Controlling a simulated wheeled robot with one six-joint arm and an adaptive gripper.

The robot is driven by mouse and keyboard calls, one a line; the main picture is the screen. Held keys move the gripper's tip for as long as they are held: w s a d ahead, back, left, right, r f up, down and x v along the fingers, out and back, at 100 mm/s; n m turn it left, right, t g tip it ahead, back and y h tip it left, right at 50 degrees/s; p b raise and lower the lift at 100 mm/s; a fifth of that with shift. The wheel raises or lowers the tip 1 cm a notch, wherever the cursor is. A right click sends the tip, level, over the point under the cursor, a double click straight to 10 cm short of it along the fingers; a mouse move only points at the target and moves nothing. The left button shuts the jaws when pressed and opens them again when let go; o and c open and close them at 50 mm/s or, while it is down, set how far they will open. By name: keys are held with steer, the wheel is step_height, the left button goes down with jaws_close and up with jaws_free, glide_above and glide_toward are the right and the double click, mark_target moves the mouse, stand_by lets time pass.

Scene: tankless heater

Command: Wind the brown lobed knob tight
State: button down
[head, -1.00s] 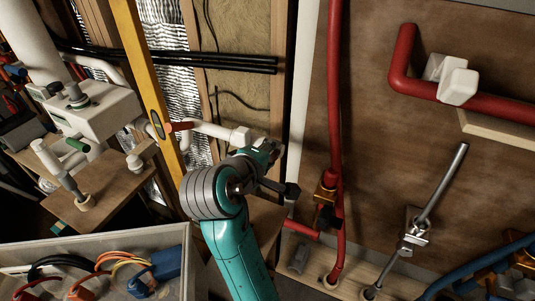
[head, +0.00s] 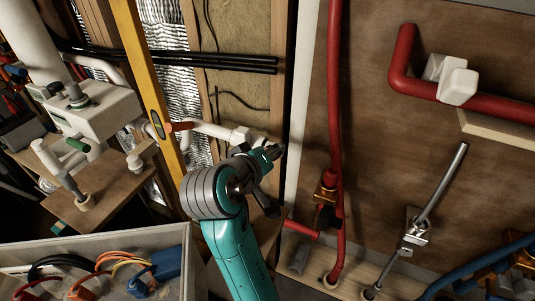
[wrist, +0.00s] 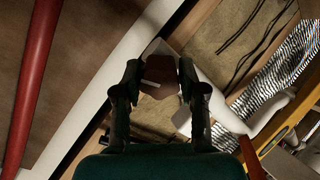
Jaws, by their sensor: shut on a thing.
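The brown lobed knob (wrist: 160,76) sits between my gripper's two fingers in the wrist view, in front of a white fitting. My gripper (wrist: 160,82) is shut on the knob, one dark finger at each side. In the head view my gripper (head: 274,153) is beside the end of the white pipe (head: 212,131), near the wooden stud. The knob is mostly hidden there by my gripper, and its thread cannot be seen.
A red vertical pipe (head: 334,90) with a brass valve stands right of my gripper. A yellow level (head: 144,80) and black cables (head: 225,62) are to the left and behind. A grey bin (head: 95,244) with coloured cables is at the lower left.

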steer(key=shift+m, duration=2.1)
steer(key=m, duration=0.4)
steer(key=shift+d+m, duration=0.1)
steer(key=shift+m, duration=0.2)
steer(key=c, duration=0.8)
jaws_free()
steer(key=shift+w+f, duration=0.1)
steer(key=shift+w, duration=0.05)
steer(key=shift+c, duration=0.2)
